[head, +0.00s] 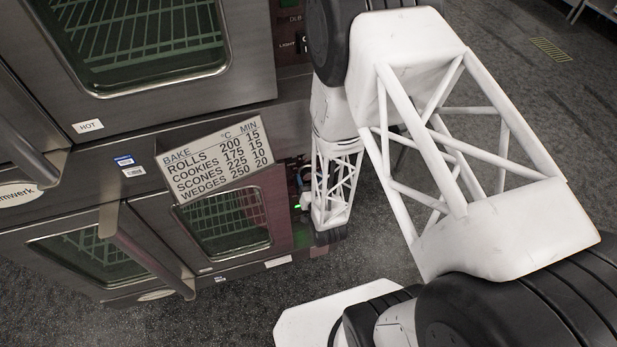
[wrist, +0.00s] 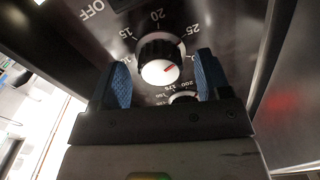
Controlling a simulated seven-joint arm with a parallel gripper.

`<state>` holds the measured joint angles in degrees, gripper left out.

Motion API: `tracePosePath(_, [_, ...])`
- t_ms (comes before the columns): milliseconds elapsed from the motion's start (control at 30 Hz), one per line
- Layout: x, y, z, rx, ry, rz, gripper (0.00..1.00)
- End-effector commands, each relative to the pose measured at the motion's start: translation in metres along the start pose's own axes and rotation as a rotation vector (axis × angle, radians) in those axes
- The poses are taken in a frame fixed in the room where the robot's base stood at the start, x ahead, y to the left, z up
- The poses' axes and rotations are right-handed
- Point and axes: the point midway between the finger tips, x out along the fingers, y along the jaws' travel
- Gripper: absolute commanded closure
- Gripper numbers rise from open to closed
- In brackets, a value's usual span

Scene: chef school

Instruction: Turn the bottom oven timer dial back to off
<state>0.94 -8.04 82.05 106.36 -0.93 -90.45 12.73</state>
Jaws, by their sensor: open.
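In the wrist view a timer dial (wrist: 160,60) with a ridged black rim and a pale face sits on a dark panel. Numbers 15, 20 and 25 surround it. A short red mark on its face points right. My gripper (wrist: 162,63) is open, with one blue finger on each side of the dial; I cannot tell whether they touch it. A second dial (wrist: 184,98) with 150, 175 and 200 is partly hidden behind the gripper. In the head view my arm covers most of the bottom oven's control panel (head: 296,178), and the dial is hidden.
The upper oven (head: 160,105) and bottom oven (head: 160,225) have glass doors and long handles (head: 150,262). A bake chart (head: 215,160) hangs between them. A small green light (head: 297,206) glows by the lower panel. Grey floor (head: 560,110) is open to the right.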

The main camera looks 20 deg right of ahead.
Motion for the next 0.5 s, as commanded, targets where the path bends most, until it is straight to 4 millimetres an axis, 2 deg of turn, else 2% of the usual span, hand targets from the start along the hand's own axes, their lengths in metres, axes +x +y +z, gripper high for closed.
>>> tracePosePath(167, [0.0082,0.0001,0.0004,0.000,-0.001,0.000,0.30])
tracePosePath(467, [0.0092,0.0000,0.0004,0.000,-0.001,0.000,0.30])
tracePosePath(500, [0.0092,0.0000,0.0004,0.000,-0.001,0.000,0.36])
